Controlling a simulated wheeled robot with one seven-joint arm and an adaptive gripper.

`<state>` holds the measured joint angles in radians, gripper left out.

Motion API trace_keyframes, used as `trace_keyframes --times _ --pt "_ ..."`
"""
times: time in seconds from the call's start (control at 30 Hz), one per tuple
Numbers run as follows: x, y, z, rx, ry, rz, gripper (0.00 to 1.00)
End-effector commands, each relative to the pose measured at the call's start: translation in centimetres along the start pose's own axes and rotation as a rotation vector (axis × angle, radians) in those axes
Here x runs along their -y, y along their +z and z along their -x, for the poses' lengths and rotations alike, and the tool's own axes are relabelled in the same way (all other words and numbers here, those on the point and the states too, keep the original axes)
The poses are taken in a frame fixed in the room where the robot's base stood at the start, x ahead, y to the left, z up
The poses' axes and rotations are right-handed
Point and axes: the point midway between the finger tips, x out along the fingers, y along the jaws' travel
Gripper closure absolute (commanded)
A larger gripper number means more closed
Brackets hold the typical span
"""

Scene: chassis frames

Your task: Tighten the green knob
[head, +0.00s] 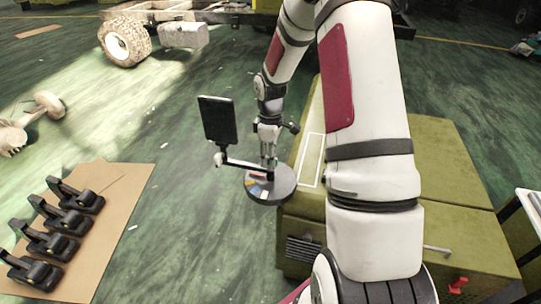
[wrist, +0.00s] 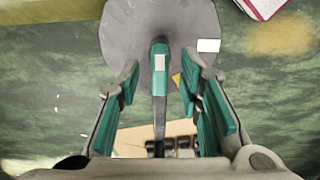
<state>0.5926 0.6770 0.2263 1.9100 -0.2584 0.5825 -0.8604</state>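My gripper (head: 268,162) points down beside the tablet stand, above a round grey disc (head: 281,192) with coloured segments. In the wrist view my gripper (wrist: 161,68) has teal-padded fingers spread apart, with gaps on both sides of a slim dark bar (wrist: 159,105). The bar has a teal end with a white patch, seen against the grey disc (wrist: 128,35). I cannot tell whether this teal end is the green knob or a gripper part. No other green knob is clear. A red knob (head: 457,285) sits at the lower right of the olive chassis box (head: 455,235).
A black tablet (head: 217,120) on a jointed arm stands left of my gripper. Black lever clamps (head: 62,218) lie on a cardboard sheet (head: 120,185) at left. A wheeled vehicle frame (head: 182,36) is at the back.

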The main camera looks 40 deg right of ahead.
Motion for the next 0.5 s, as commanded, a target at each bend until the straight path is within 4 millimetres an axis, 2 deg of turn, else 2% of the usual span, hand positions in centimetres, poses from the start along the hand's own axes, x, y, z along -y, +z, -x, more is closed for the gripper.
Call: trace_keyframes --times 0.03,0.17,0.5 --pt "0.00 0.00 0.01 0.000 0.000 0.000 0.69" --pt "0.00 0.00 0.02 0.000 0.000 0.000 0.98" --pt "0.01 -0.02 0.03 0.000 0.000 -0.013 1.00"
